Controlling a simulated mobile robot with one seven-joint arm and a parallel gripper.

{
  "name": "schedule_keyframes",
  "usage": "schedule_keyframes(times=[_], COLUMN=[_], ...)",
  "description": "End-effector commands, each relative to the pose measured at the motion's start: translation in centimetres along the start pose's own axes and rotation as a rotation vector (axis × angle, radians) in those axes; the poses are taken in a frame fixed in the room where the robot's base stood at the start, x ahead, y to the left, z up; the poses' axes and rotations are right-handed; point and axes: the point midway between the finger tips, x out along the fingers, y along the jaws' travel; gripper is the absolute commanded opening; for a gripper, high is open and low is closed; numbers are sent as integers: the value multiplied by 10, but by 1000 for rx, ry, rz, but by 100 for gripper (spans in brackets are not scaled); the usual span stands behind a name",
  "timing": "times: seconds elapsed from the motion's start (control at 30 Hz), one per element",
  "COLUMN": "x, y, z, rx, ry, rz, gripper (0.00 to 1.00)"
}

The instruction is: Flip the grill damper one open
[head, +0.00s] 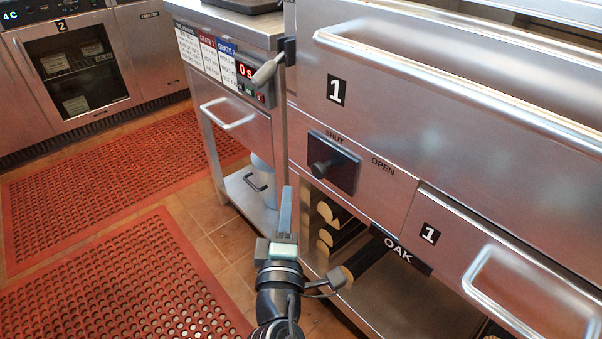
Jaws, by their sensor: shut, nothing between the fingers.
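The damper for grill one is a dark square plate (340,160) with a round black knob (320,168) on the steel front, below the black "1" label. The word SHUT (334,134) is above the plate and OPEN (382,166) is to its right. The knob sits toward the plate's left side. My gripper (286,200) is shut and empty, pointing up, lower left of the knob in the picture. It appears apart from the knob; the depth between them is hard to judge.
A long handle (450,85) runs across the grill front above the damper. A drawer handle (520,290) sticks out at lower right. Split wood (328,213) lies on the open shelf marked OAK. A side cabinet (235,120) stands left; red mats (120,160) cover the floor.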

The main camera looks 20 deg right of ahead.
Motion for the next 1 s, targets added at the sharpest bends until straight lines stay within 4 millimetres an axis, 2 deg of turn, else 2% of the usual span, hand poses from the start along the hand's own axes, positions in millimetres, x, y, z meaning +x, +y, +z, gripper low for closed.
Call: schedule_keyframes(times=[0.17, 0.5, 0.7, 0.8, 1.0], x=[16, 75, 102, 89, 77], y=[1, 1, 0, 2, 1], z=[0, 1, 0, 14, 28], rx=[1, 1, 2, 1, 1], ry=[-1, -1, -1, -3, -1], rz=[2, 3, 2, -2, -1], gripper=[0, 0, 0, 0, 0])
